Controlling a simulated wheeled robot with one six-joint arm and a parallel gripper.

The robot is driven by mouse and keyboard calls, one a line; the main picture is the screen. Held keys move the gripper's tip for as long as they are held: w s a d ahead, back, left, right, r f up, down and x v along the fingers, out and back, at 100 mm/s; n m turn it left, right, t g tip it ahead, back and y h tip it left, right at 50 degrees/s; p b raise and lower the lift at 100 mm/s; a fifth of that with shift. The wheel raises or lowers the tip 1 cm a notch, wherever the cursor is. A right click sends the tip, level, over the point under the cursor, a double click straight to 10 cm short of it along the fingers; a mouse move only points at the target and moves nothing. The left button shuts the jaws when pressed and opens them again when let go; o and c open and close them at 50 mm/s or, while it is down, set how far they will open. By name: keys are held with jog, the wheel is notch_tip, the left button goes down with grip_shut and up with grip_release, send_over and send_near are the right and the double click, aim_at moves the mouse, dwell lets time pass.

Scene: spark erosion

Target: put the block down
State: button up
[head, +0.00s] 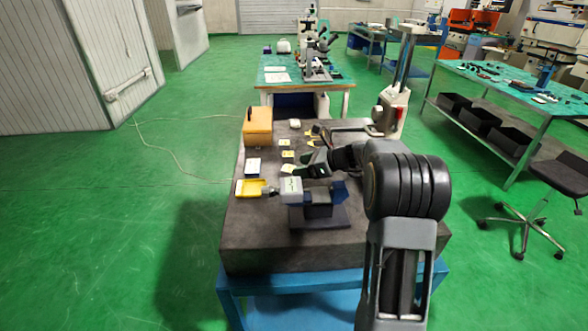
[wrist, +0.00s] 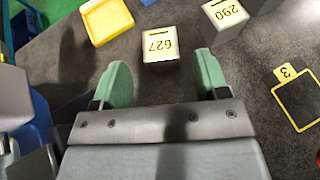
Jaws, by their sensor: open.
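A pale block marked 627 (wrist: 161,46) shows in the wrist view, just ahead of and between my fingertips. It appears to stand on the dark tabletop (wrist: 240,60), with a gap to each finger. My gripper (wrist: 164,72) has green fingers, spread apart and empty. In the head view my gripper (head: 311,165) is low over the dark table, behind the vise-like device. I cannot make out block 627 clearly in that view. A second pale block marked 290 (wrist: 226,14) stands to its right in the wrist view.
A yellow tray (wrist: 107,20) lies left of block 627. In the head view, a blue-and-grey vise-like device (head: 318,205) stands at the near side, and an orange box (head: 258,124) stands at the back left.

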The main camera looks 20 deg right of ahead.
jog(key=v, duration=0.7)
jog(key=shift+s+d+r, duration=0.1)
jog(key=shift+s+d, duration=0.1)
jog(key=shift+d, duration=0.1)
